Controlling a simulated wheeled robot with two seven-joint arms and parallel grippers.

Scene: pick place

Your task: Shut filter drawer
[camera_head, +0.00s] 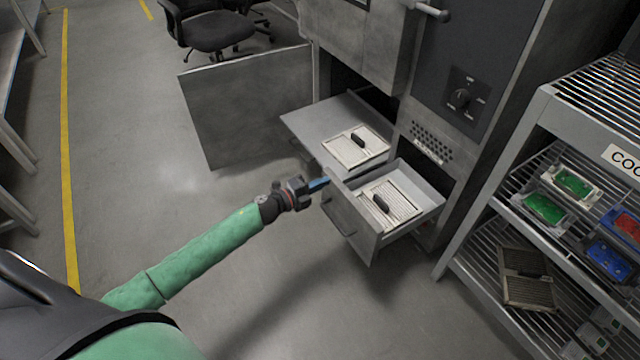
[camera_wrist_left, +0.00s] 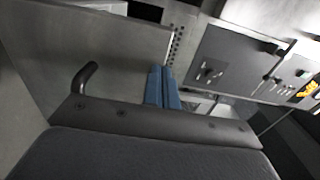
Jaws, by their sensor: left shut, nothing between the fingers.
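The filter drawer (camera_head: 352,228) is pulled out from the grey machine, with a ribbed beige filter (camera_head: 400,203) lying inside it. A bar handle (camera_head: 336,216) is on its front panel. Behind and left of it, a flat tray (camera_head: 305,127) is also out, with a second filter (camera_head: 350,149) on it. My left gripper (camera_head: 319,184) has blue fingers, shut and empty, close to the left top corner of the drawer front; I cannot tell whether it touches. The shut blue fingers also show in the left wrist view (camera_wrist_left: 163,88). My right gripper is not in view.
An open door panel (camera_head: 245,105) stands left of the trays. A wire rack (camera_head: 520,195) at right holds green and blue boxes and another filter (camera_head: 528,278). An office chair (camera_head: 215,30) is at the back. The floor left and in front of the drawer is clear.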

